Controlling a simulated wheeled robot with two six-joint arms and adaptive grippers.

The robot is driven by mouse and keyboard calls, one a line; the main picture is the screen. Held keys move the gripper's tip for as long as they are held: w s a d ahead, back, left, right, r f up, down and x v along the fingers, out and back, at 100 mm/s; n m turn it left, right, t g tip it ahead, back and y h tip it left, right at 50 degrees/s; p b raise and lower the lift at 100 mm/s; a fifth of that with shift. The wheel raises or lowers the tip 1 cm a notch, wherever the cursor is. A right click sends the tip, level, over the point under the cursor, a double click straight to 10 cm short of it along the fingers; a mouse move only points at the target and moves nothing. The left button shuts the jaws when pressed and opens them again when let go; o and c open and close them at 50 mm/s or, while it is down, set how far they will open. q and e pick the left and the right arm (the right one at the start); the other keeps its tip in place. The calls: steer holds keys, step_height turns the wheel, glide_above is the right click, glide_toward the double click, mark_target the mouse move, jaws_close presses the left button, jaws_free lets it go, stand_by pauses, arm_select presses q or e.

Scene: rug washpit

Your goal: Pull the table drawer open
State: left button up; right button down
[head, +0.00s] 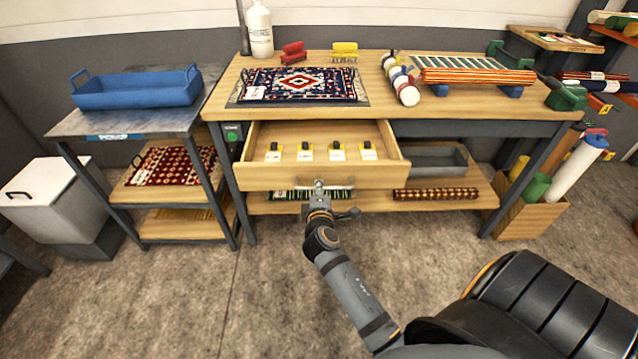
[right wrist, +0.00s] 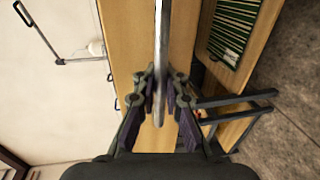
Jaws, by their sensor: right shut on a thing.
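The table drawer (head: 270,177) stands pulled out from under the left part of the wooden worktable (head: 225,93). My right gripper (head: 318,187) is at the middle of the drawer front, shut on the drawer handle. In the right wrist view the handle (right wrist: 160,60) is a pale bar running between the two fingers of my right gripper (right wrist: 160,95), with the wooden drawer front (right wrist: 128,50) behind it. My left gripper is not in view.
A side stand with a blue tray (head: 137,90) is at the left. A box of rolls (head: 545,205) stands at the right. The floor before the drawer is clear except for my arm.

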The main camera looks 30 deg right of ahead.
steer(key=shift+s+a+r, duration=0.1)
steer(key=shift+s+a, duration=0.1)
steer(key=shift+s, duration=0.1)
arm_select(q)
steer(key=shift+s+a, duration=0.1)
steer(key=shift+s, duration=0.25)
arm_select(e)
steer(key=c, duration=1.4)
jaws_free()
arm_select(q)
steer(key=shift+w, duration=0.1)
